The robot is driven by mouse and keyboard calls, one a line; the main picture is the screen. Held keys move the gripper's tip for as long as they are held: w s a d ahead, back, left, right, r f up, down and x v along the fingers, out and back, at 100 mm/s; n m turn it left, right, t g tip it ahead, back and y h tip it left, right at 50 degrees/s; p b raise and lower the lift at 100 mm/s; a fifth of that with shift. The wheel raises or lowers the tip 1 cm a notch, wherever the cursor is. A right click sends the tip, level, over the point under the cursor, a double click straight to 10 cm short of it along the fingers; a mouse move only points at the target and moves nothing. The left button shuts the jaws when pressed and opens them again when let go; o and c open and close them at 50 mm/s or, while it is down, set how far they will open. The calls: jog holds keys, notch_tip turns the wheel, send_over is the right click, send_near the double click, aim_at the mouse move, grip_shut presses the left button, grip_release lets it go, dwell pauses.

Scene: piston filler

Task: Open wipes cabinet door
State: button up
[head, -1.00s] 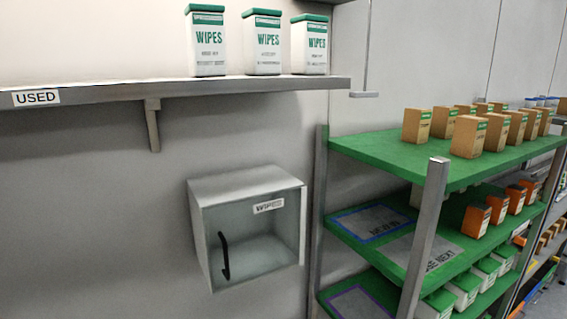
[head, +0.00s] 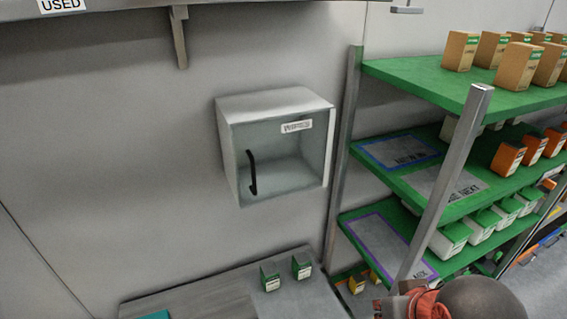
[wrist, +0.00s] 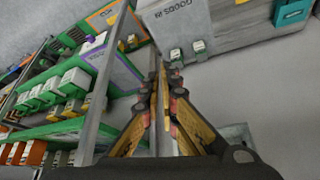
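The wipes cabinet (head: 232,158) is a light grey box on the wall in the head view, with a glass front door (head: 300,165) labelled as wipes. A dark vertical handle (head: 252,173) is on the door's left side. The door sits closed against the box, which looks empty.
A green shelf rack (head: 425,80) with brown, orange and white boxes stands right of the cabinet; its metal post (head: 450,170) is close to my arm. Below the cabinet is a grey counter (head: 215,295) with two small green-and-white boxes. A shelf (head: 110,18) runs above on the left.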

jog(key=shift+o, duration=0.5)
jog(key=shift+a+r+p, duration=0.2)
jog(key=shift+r+p, duration=0.1)
jog(key=shift+p, duration=0.05)
jog(key=shift+o, duration=0.7)
jog(key=shift+a+f+p, duration=0.1)
jog(key=shift+a+p, duration=0.1)
jog(key=shift+p, duration=0.25)
jog(key=shift+o, duration=1.2)
jog(key=shift+w+a+f+n+g+p, duration=0.1)
jog(key=shift+a+f+n+g+p, duration=0.15)
jog(key=shift+f+g+p, duration=0.35)
jog(key=shift+w+a+f+n+g+p, duration=0.1)
jog(key=shift+a+f+n+g+p, duration=0.15)
jog(key=shift+f+g+p, duration=0.35)
jog(key=n+t+y+p, duration=0.65)
jog(key=t+y, duration=0.35)
jog(key=t, duration=0.2)
send_near(255, 191)
notch_tip(255, 191, up, 5)
jog(key=w+a, duration=0.2)
jog(key=w, duration=0.1)
jog(key=shift+m, duration=0.45)
jog(key=p+x, duration=0.1)
jog(key=x, duration=0.6)
jog(key=shift+d+f, duration=0.1)
jog(key=shift+f, duration=0.05)
